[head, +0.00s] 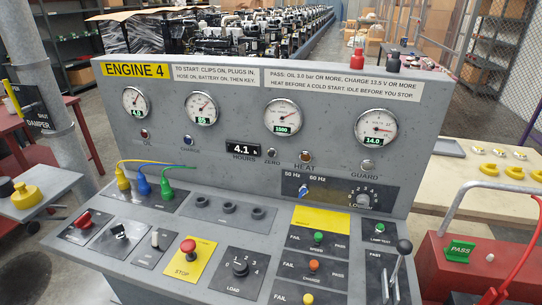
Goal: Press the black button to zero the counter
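The hours counter (243,147) is a small black display in the middle of the grey upright panel (225,140), and it reads 4.1. Just right of it, above the word ZERO, is a small round button (272,152) with a pale ring; its centre is too small to make out clearly. Nothing covers the counter or the button. Neither of my grippers shows in the head view.
Four gauges, including the 1500 gauge (283,117), sit above the counter. The sloped desk below carries the red stop button (187,246), coloured plugs (143,184) and a black-knobbed lever (398,260).

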